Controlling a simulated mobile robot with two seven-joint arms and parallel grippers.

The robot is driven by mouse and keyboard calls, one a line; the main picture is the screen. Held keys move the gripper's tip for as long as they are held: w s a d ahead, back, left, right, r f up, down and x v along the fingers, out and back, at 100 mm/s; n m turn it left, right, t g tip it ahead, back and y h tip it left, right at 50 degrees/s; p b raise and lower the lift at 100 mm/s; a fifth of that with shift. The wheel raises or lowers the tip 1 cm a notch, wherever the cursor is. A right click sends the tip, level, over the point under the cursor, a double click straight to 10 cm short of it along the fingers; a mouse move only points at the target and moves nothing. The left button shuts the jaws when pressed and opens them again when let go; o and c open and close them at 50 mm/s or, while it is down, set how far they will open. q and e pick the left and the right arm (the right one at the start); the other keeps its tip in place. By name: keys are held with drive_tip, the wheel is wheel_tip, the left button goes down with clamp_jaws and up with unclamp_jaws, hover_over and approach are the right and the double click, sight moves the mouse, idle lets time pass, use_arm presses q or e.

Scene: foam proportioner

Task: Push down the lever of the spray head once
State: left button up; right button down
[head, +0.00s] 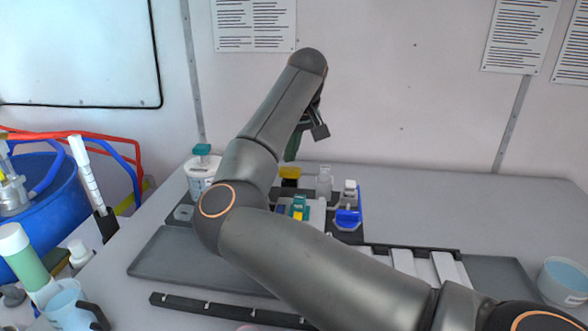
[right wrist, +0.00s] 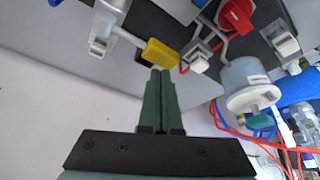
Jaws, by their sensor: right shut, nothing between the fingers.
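A yellow paddle-like part (right wrist: 160,53), which looks like the spray head's lever, sits at the end of a pale stem in the right wrist view. It seems to be the yellow top (head: 290,172) on a dark body in the head view, though I cannot be sure. My right gripper (right wrist: 160,74) is shut and empty, its green fingertips close to the yellow part; I cannot tell whether they touch. In the head view the right gripper (head: 291,156) points down above the yellow top, partly behind my arm. My left gripper is not in view.
A white container with a teal cap (head: 202,150) stands left of my arm. Small white fittings (head: 323,177) and a blue clamp-like part (head: 347,218) are to the right. A blue drum (head: 62,205) with hoses is at left. The table's back right is clear.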

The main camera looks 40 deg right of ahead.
sight(290, 169)
drive_tip(key=shift+f, duration=0.15)
idle(0.4)
drive_tip(key=shift+f+b, duration=0.75)
drive_tip(key=shift+f, duration=1.15)
drive_tip(key=shift+r, duration=0.1)
wheel_tip(290, 169, up, 3)
drive_tip(key=p, duration=0.3)
wheel_tip(290, 169, up, 2)
drive_tip(key=shift+r+p, duration=0.1)
drive_tip(key=shift+p, duration=0.65)
drive_tip(key=shift+r, duration=1.35)
